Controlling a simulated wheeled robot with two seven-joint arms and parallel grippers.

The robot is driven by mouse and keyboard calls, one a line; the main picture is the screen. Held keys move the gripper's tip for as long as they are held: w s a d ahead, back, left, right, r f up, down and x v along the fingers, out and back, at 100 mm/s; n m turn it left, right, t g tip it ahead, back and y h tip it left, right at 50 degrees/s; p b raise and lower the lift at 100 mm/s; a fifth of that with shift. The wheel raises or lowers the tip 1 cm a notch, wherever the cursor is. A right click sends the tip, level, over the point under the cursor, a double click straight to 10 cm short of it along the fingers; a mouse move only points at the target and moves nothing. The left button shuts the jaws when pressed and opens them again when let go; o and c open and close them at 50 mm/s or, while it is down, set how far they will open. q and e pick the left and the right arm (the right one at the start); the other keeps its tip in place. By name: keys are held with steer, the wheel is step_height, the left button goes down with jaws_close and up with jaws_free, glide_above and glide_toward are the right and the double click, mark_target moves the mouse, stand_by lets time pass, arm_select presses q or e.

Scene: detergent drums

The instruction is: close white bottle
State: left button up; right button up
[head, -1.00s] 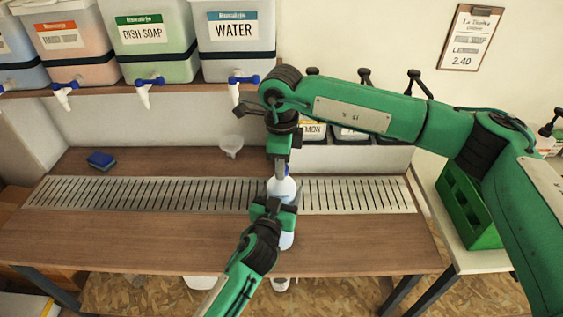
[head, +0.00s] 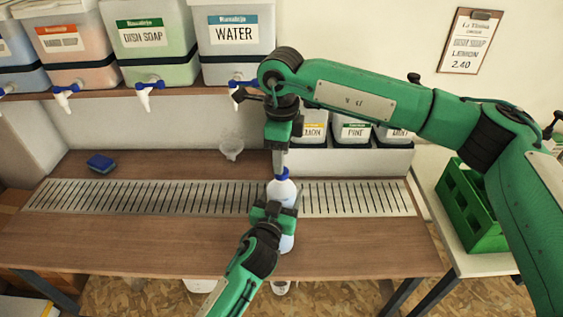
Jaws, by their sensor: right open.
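The white bottle (head: 284,191) stands upright on the slotted metal drain strip (head: 120,196). A blue cap (head: 281,174) sits on its top. My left gripper (head: 274,211) reaches in from below and is shut on the bottle's body, covering part of it; the fingertips are largely hidden. My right gripper (head: 281,160) points down from above, open, just over the cap. Whether its fingertips still touch the cap is hard to see.
A blue sponge (head: 101,163) and a clear funnel-like item (head: 231,147) lie on the wooden bench (head: 150,240). Drums with taps, including the water drum (head: 235,40), stand on the shelf above. A green crate (head: 470,210) is at the right.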

steer(key=shift+r, duration=0.25)
steer(key=shift+c, duration=0.2)
steer(key=shift+r+n, duration=1.2)
steer(key=shift+r, duration=0.55)
glide_above(284, 192)
steer(key=w, duration=0.3)
steer(key=shift+s+a+f, duration=0.15)
steer(key=shift+f, duration=1.85)
steer(key=shift+s+a+f, duration=0.1)
steer(key=shift+a+f, duration=0.05)
steer(key=shift+f, duration=1.85)
steer(key=c, duration=1)
steer(key=shift+c, duration=0.2)
